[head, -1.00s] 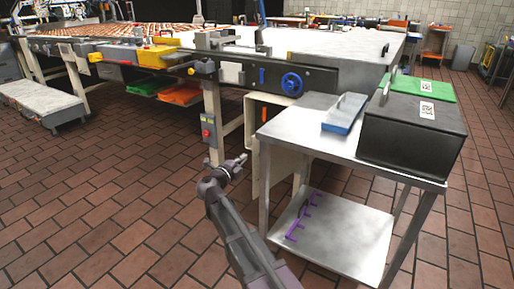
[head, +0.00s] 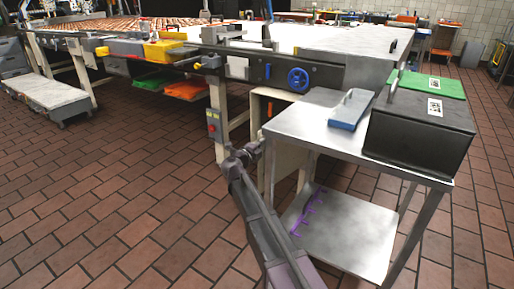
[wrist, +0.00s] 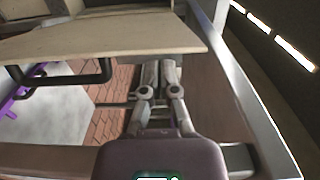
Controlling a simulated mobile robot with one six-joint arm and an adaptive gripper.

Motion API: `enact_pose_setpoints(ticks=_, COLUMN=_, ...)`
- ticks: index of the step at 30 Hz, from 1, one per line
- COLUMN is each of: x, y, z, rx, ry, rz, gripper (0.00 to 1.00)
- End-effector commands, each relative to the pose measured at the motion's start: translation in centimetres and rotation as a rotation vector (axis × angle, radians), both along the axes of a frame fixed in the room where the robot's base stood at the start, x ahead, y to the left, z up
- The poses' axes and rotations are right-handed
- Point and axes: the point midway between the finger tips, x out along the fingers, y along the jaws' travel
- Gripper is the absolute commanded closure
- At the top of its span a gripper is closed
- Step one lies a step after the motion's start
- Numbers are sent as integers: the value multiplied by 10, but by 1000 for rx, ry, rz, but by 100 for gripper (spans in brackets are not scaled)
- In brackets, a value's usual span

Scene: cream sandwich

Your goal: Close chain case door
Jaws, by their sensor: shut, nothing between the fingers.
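The chain case door, as far as I can tell, is the cream panel (head: 283,178) below the conveyor. It appears to stand out from the machine frame, partly hidden by the steel cart. In the wrist view a cream panel (wrist: 130,33) crosses the upper part, with a black bar handle (wrist: 75,80) below it. My gripper (head: 252,150) is in front of the panel's left side, by the cart's near left leg. In the wrist view my gripper (wrist: 158,72) is shut and empty, its tips close to the panel's edge; I cannot tell whether they touch.
The steel cart (head: 300,126) stands close to the right of my arm, with a black box (head: 415,140) and a blue-grey tray (head: 350,112) on top. The brick floor (head: 110,200) to the left is clear.

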Motion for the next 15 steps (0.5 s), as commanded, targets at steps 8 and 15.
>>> enact_pose_setpoints(ticks=8, x=8, y=-5, z=0, rx=0, ry=0, rz=0, gripper=100)
enact_pose_setpoints(ticks=15, x=8, y=-5, z=0, rx=0, ry=0, rz=0, gripper=100)
